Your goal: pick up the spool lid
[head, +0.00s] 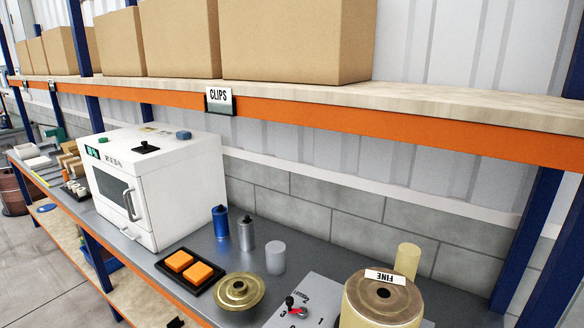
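A round brass-coloured disc with a raised centre (238,291), which looks like the spool lid, lies flat on the grey metal bench top (212,262). It is near the bench's front edge, right of a black tray. Neither of my grippers is in view, and nothing touches the brass disc.
A black tray with two orange blocks (190,267) lies left of the disc. A grey cylinder (275,257), blue bottle (220,222) and silver bottle (246,233) stand behind. A dial panel (305,297) is right. A white oven (152,180) stands left. An orange-edged shelf (370,118) hangs above.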

